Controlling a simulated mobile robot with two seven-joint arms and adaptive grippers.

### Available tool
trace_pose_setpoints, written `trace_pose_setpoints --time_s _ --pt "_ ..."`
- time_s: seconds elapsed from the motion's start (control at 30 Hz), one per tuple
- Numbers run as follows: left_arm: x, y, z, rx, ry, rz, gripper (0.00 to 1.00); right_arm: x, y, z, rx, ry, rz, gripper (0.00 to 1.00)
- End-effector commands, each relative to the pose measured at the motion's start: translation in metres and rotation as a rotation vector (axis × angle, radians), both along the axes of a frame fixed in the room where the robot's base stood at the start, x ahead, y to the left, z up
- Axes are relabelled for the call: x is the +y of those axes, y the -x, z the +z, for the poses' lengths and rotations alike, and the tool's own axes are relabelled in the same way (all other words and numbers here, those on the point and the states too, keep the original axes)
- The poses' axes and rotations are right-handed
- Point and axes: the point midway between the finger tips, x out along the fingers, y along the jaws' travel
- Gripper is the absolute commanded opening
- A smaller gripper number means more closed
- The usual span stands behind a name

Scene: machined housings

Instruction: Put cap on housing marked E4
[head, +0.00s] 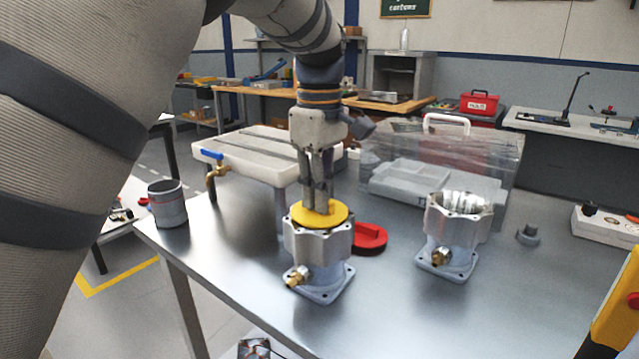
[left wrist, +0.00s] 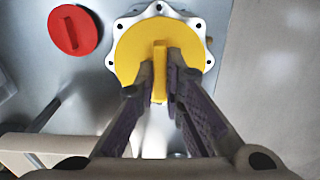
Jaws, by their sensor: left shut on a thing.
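A yellow round cap (head: 334,213) sits on top of the near metal housing (head: 318,252), which stands upright on the table. My left gripper (head: 318,205) is shut on the cap's raised handle from above. In the left wrist view the yellow cap (left wrist: 133,50) lies over the housing's bolted flange (left wrist: 197,24), roughly centred, and the fingers (left wrist: 160,85) pinch its handle bar. A second housing (head: 447,238) stands to the right, with its top open. A red cap (head: 369,238) lies on the table behind the near housing. I cannot read an E4 mark on either housing. My right gripper does not show.
A grey cup (head: 168,204) stands at the table's left edge. A white tray-like basin (head: 262,157) with a brass tap and a clear-walled bin (head: 430,165) are behind. A small grey part (head: 528,236) lies at right. The steel table (head: 420,310) is clear in front.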

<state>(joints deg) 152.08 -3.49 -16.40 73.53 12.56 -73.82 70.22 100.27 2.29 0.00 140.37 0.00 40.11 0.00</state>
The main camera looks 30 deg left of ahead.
Motion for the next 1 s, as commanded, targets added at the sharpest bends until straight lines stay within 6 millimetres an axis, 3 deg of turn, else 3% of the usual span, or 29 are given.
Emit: trace_pose_setpoints --time_s 0.23,0.3,0.37,0.67,0.77,1.0 --pt "0.0 0.0 -0.001 -0.001 0.0 0.0 0.0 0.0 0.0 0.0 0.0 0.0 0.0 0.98" --pt "0.0 0.0 -0.001 -0.001 0.0 0.0 0.21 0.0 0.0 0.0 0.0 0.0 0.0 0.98" --pt "0.0 0.0 0.0 -0.001 0.0 0.0 0.33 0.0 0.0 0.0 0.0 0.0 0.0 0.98" --pt "0.0 0.0 0.001 -0.001 0.0 0.0 0.33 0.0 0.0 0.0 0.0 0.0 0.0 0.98" --pt "0.0 -0.001 0.015 -0.005 -0.001 0.0 0.33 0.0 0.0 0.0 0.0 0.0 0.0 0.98" --pt "0.0 -0.002 0.081 -0.007 -0.001 -0.001 0.33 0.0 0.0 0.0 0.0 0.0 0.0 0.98"
